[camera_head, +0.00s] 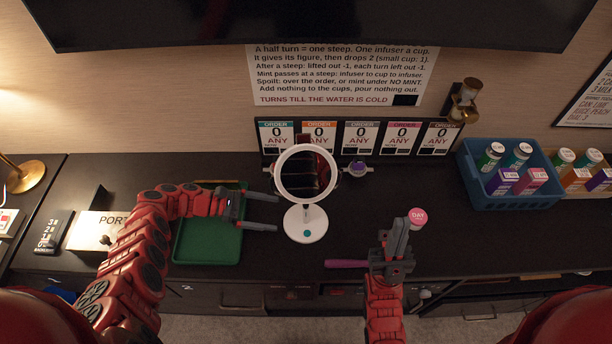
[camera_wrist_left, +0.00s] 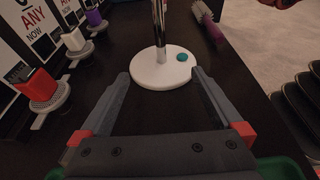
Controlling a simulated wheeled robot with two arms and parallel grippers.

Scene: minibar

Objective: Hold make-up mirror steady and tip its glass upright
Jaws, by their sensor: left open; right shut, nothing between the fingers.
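The make-up mirror (camera_head: 305,222) stands on the dark counter in the middle of the head view, with a white round base, a teal dot and a white-rimmed round glass above. The left wrist view shows its base (camera_wrist_left: 165,68) and the lower chrome stem; the glass is out of that view. My left gripper (camera_head: 277,212) is open to the left of the mirror, and in the wrist view its fingers (camera_wrist_left: 160,85) point at the base from both sides, with nothing clearly gripped. My right gripper (camera_head: 398,222) is shut and empty, to the right of the mirror and apart from it.
A green tray (camera_head: 205,252) lies under my left forearm. A pink-handled brush (camera_head: 345,264) and a pink-topped DAY item (camera_head: 417,215) are near my right gripper. Order cards (camera_head: 360,137) stand behind the mirror. A blue crate (camera_head: 480,180) of boxes and tubes is at the right.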

